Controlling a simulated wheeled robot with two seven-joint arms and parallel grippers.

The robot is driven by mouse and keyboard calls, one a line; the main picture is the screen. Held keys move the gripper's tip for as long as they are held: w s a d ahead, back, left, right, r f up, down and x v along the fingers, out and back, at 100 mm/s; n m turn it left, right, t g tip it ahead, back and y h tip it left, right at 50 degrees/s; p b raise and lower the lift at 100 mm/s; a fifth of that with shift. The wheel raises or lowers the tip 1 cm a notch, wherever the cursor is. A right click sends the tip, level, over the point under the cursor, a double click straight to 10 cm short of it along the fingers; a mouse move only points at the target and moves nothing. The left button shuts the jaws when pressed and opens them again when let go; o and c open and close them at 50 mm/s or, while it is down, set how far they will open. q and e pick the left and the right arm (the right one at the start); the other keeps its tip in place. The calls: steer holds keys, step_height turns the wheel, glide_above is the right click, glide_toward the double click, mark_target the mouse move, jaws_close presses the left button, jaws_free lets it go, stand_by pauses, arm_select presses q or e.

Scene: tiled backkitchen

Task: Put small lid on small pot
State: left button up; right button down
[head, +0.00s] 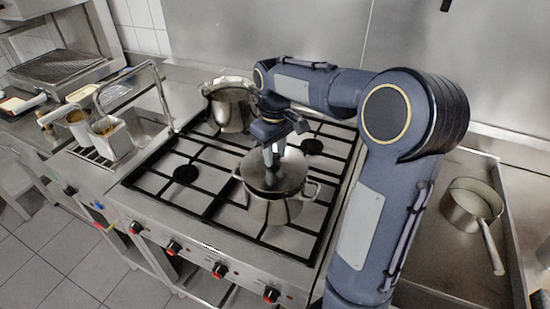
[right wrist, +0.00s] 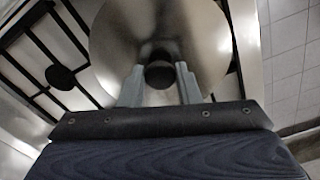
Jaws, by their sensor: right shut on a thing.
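The small pot (head: 276,209) is a steel pot with two side handles. It stands on the front right part of the gas stove. The small lid (head: 288,170) is a round steel disc at the pot's mouth; I cannot tell whether it rests on the rim or hangs just above it. My right gripper (head: 270,153) reaches down from above and is shut on the lid's knob. In the right wrist view, the fingers close around the dark knob (right wrist: 159,74), with the lid (right wrist: 195,35) filling the upper middle. The pot is hidden there. My left gripper is not in view.
A larger steel pot (head: 231,106) stands on the back of the stove (head: 150,200). A saucepan (head: 472,204) with a long handle sits on the right counter. Fryer baskets (head: 112,138) are at the left. Several black grates cover the stove top.

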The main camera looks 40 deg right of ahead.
mark_target(275, 156)
step_height(275, 156, down, 2)
steer(key=shift+f, duration=0.2)
steer(key=shift+s+a+f, duration=0.1)
steer(key=shift+s, duration=0.05)
steer(key=c, duration=1.1)
jaws_free()
steer(key=shift+o, duration=0.2)
step_height(275, 156, up, 12)
steer(key=s+a+f+m+t+y, duration=0.1)
steer(key=s+a+f+t+y, duration=0.1)
steer(key=s+a+f, duration=0.3)
steer(key=s+a+f+m+t+y, duration=0.1)
steer(key=s+a+f, duration=0.4)
steer(key=s+a, duration=0.5)
steer(key=s+m+t, duration=0.1)
steer(key=s+t, duration=0.1)
steer(key=s, duration=0.2)
steer(key=shift+a+f+t+y, duration=0.2)
steer(key=shift+f+t+y, duration=0.1)
steer(key=shift+f+y, duration=0.1)
steer(key=shift+s, duration=0.1)
